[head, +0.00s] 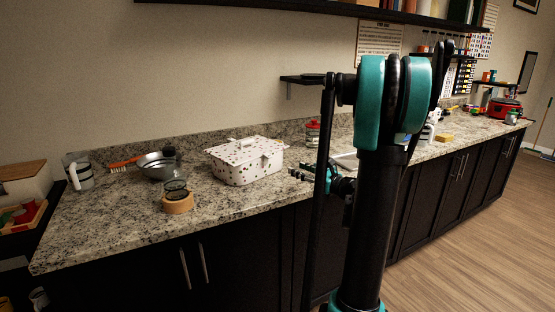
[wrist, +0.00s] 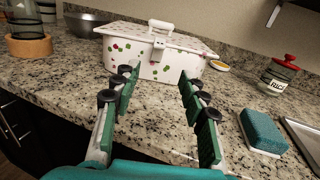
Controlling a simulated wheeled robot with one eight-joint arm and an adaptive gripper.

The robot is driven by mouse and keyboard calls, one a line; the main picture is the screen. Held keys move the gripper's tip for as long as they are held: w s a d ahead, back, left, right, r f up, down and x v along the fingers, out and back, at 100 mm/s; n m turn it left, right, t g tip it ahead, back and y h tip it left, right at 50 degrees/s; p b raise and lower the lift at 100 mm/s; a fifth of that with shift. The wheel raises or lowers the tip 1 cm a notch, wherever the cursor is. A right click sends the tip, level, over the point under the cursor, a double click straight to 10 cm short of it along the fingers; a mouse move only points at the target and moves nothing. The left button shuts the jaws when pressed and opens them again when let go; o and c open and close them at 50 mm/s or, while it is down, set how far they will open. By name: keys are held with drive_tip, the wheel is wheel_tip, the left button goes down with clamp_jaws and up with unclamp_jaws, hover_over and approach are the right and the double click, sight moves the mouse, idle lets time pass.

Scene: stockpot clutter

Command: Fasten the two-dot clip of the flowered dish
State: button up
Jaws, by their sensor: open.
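The flowered dish (head: 240,166) is a white lidded box with coloured flower spots, standing on the granite counter. It also shows in the wrist view (wrist: 125,50), straight ahead of my gripper. A white clip (wrist: 159,47) with a small dark mark sits on its facing side, below the lid handle. The number of dots and whether the clip is fastened are too small to tell. My gripper (wrist: 157,76) is open and empty, its fingers spread short of the dish. In the head view my gripper (head: 312,175) is right of the dish, partly behind my arm.
A cork-based glass jar (head: 177,197) and a metal bowl (head: 157,165) stand left of the dish. A teal sponge (wrist: 262,132) and a red-lidded RICE jar (wrist: 281,74) are at right. The counter (wrist: 155,125) between my fingers and the dish is clear.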

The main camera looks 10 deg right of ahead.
sight(271, 157)
drive_tip(key=x, duration=1.5)
drive_tip(key=shift+s+a, duration=0.1)
drive_tip(key=shift+s, duration=0.05)
clamp_jaws()
